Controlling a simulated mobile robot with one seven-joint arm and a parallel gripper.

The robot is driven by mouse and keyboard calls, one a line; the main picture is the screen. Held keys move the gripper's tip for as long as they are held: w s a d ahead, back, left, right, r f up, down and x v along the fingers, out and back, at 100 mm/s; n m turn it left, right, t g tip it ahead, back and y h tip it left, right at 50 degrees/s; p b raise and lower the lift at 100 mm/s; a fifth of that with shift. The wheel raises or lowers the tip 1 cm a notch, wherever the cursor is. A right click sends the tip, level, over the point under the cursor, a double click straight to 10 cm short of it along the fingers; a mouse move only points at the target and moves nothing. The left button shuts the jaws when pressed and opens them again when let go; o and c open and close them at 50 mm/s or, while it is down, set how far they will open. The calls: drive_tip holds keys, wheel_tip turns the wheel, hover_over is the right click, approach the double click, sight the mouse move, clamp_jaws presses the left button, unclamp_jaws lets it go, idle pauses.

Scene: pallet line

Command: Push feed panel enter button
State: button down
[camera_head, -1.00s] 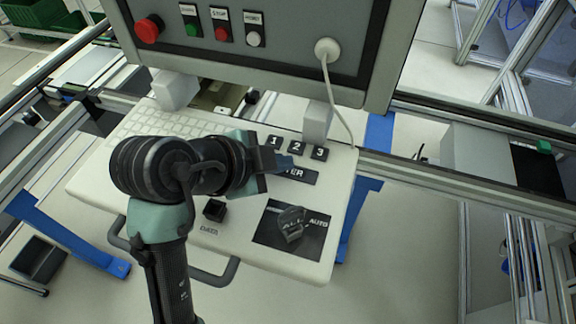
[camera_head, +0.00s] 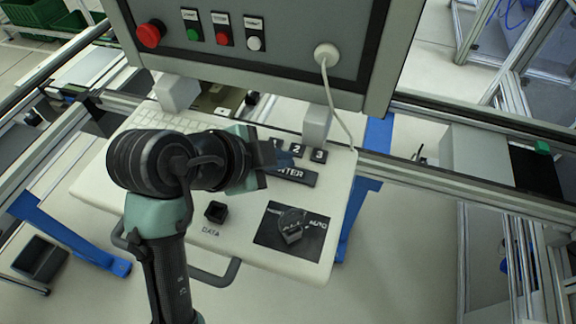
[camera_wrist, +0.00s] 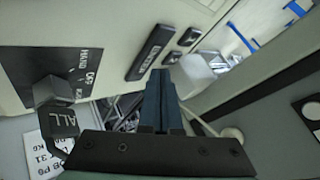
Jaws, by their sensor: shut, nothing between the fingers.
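The dark, long enter button (camera_head: 297,177) is on the sloped white panel (camera_head: 180,228), below the number keys. My gripper partly covers its left end in the head view. It also shows in the wrist view as a dark bar with pale lettering (camera_wrist: 151,52), upper left of the fingertips. My gripper (camera_head: 284,158) is shut and empty, with its blue-grey fingers close together (camera_wrist: 160,76). Its tips are near the button and the number keys in the head view. In the wrist view they appear apart from the button. I cannot tell the exact height gap.
A black rotary knob (camera_head: 290,229) and a small black data button (camera_head: 215,211) stick out of the panel. Number keys (camera_head: 318,155) lie just above the enter button. A grey box (camera_head: 270,60) with coloured buttons and a white cable (camera_head: 333,100) rises behind.

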sight(282, 174)
drive_tip(key=shift+r+p, duration=1.85)
drive_tip(key=shift+r, duration=0.7)
